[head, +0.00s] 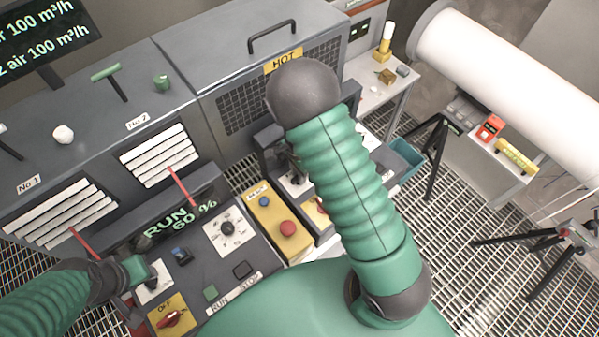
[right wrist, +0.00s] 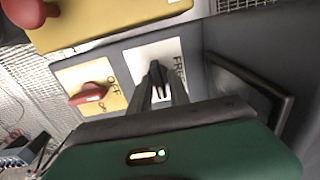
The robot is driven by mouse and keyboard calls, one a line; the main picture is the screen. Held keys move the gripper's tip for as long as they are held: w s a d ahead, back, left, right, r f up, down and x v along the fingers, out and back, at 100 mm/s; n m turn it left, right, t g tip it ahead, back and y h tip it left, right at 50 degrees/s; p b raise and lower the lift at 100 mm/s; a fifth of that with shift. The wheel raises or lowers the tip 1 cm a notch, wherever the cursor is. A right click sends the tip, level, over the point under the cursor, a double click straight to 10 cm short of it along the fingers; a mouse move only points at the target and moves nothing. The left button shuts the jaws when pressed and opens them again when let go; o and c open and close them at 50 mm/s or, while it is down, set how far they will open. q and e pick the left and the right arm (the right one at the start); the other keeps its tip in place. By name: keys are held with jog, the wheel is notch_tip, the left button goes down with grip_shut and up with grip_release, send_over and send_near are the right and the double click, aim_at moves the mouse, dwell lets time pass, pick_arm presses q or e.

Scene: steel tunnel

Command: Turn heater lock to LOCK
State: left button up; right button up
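The heater lock is a dark knob on a white plate (right wrist: 148,58) marked FREE in the right wrist view. In the head view its plate (head: 296,188) shows beside my right arm. My right gripper (right wrist: 156,68) has its two dark fingers at the knob, with a gap between them near their base. The dark tips merge with the dark knob, so I cannot tell whether they grip it. The LOCK marking is hidden. My left gripper (head: 138,274) is low at the left over a white plate on the other panel, its fingers unclear.
A red OFF switch (right wrist: 92,94) on a yellow plate sits next to the lock. A yellow box (head: 277,222) with a red button stands left of it. The grey heater cabinet (head: 250,70) marked HOT rises behind. A dark raised frame (right wrist: 255,85) lies right of the lock.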

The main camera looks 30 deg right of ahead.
jog(key=shift+o, duration=0.8)
jog(key=shift+a, duration=0.1)
notch_tip(320, 180, up, 17)
jog(key=b, duration=0.2)
jog(key=shift+b, duration=0.35)
jog(key=shift+f, duration=0.15)
